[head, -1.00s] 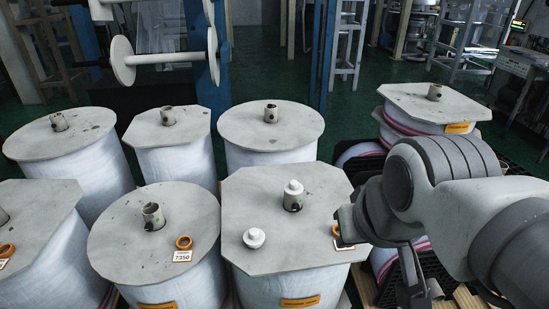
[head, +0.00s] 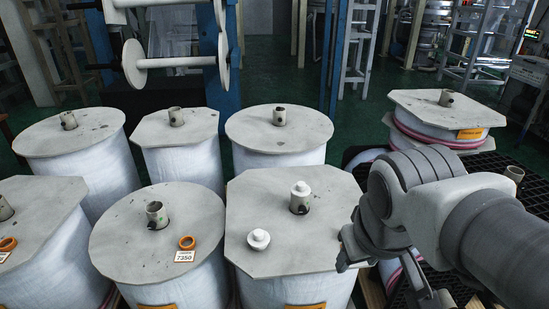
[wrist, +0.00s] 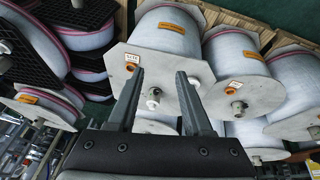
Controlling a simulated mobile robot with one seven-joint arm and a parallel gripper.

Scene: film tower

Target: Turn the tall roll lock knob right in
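A white lock knob (head: 300,188) sits upright at the mouth of the grey core of the near octagonal-topped roll (head: 240,192). How deep it sits is hard to tell. A second white knob (head: 258,239) rests on the same top plate, front left of the core. In the wrist view the core's white knob (wrist: 152,104) shows between my fingers, and the loose knob (wrist: 194,82) shows beside the right finger. My gripper (wrist: 159,73) is open and empty, its fingers wide apart. In the head view it is at the plate's right side, its fingers partly hidden.
A round-topped roll (head: 120,235) with an orange ring (head: 187,243) and a 7350 tag (head: 184,256) stands close on the left. Several rolls stand behind. A far right octagonal roll (head: 425,98) stands by black pallets (head: 525,195). A blue-framed machine (head: 222,95) is behind.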

